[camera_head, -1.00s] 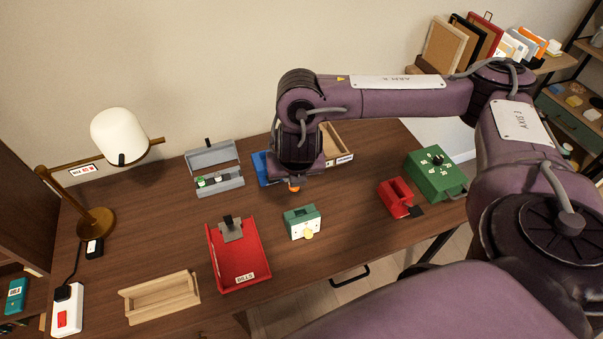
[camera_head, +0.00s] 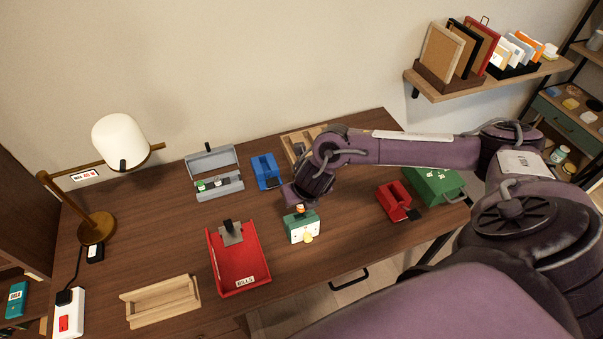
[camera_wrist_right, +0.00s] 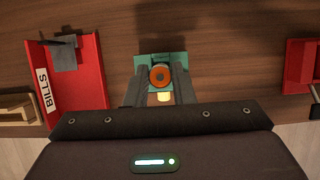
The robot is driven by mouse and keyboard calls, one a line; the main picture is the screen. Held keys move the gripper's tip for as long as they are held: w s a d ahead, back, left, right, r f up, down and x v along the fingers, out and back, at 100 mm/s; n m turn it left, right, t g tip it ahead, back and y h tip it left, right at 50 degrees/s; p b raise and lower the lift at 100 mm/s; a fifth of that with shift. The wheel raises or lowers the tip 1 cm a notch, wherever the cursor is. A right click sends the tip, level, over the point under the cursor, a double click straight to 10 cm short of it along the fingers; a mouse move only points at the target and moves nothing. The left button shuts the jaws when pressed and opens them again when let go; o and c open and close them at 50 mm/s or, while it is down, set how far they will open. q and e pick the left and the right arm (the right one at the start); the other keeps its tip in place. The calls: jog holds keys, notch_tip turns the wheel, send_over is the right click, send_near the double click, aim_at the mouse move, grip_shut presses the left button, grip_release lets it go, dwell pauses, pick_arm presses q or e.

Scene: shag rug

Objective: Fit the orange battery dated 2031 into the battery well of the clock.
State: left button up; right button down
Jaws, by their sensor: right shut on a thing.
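The clock (camera_head: 302,230) is a small green box with a pale front and a yellow knob, standing on the desk. In the right wrist view the green top of the clock (camera_wrist_right: 146,61) shows beneath the gripper. My right gripper (camera_wrist_right: 160,80) is shut on an orange battery (camera_wrist_right: 160,76), seen end-on between the fingers. In the head view the orange battery (camera_head: 300,208) shows as a small spot at the clock's top. I cannot tell whether it is above the well or partly in it. The well is hidden, and no date is readable. My left gripper is not in view.
A red BILLS tray (camera_head: 240,276) stands left of the clock and a red holder (camera_head: 394,202) to its right. Behind are a blue holder (camera_head: 266,171) and a grey open case (camera_head: 217,188). Bare desk lies around the clock.

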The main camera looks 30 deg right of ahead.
aim_at(303, 212)
notch_tip(303, 212, down, 8)
jog(key=shift+r, duration=0.15)
jog(key=c, duration=1.2)
grip_release()
jog(key=shift+c, duration=0.2)
jog(key=v, duration=1.2)
jog(key=shift+s+a, duration=0.1)
